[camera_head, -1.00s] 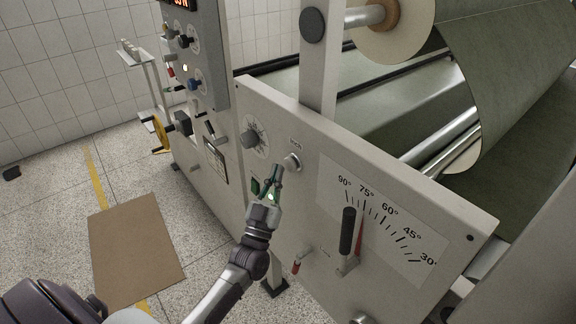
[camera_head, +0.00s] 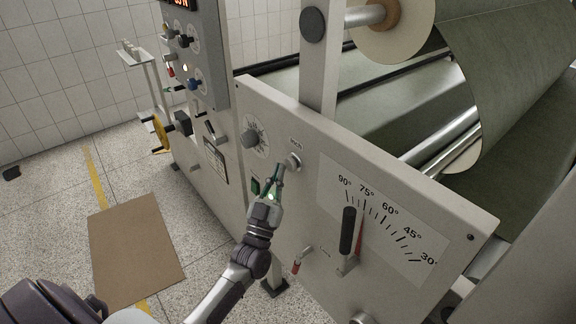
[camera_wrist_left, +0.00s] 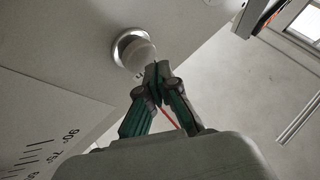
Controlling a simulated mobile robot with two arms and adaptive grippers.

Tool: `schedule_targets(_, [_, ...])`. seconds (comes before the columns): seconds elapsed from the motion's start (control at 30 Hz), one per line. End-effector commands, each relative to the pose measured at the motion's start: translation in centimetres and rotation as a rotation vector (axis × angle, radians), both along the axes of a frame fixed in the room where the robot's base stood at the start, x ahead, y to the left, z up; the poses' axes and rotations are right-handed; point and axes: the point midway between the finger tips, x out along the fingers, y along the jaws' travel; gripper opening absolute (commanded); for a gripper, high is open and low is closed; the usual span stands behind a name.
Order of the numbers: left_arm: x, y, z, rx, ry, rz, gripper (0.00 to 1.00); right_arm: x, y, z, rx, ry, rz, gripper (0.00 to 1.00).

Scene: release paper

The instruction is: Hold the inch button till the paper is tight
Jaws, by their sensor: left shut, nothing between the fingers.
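The inch button (camera_head: 293,161) is a pale round button in a metal ring on the machine's front panel, below a small label. It shows large in the left wrist view (camera_wrist_left: 138,54). My left gripper (camera_head: 281,168) is shut and empty, with its fingertips at the lower left of the button. In the left wrist view my left gripper (camera_wrist_left: 157,72) has its tips right beside the button's edge; I cannot tell whether they touch it. The paper (camera_head: 510,75) is a dark green web running down from a roll at the upper right. My right gripper is not in view.
A dial knob (camera_head: 250,139) sits left of the button. Below right are an angle scale (camera_head: 385,215) with a black-handled lever (camera_head: 348,232) and a small red-handled lever (camera_head: 296,266). A control box (camera_head: 195,55) stands at the back left. A brown mat (camera_head: 135,250) lies on the floor.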

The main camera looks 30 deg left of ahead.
Motion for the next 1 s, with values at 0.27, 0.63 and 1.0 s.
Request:
schedule_targets(0.27, [0.36,-0.15,-0.02,0.000,0.001,0.000,0.00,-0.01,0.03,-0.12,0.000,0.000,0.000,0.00])
schedule_targets(0.63, [0.52,-0.22,-0.05,0.000,0.001,0.000,0.00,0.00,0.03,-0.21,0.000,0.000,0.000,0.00])
schedule_targets(1.0, [0.95,-0.39,-0.05,0.000,0.001,0.000,0.00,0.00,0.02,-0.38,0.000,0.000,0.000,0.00])
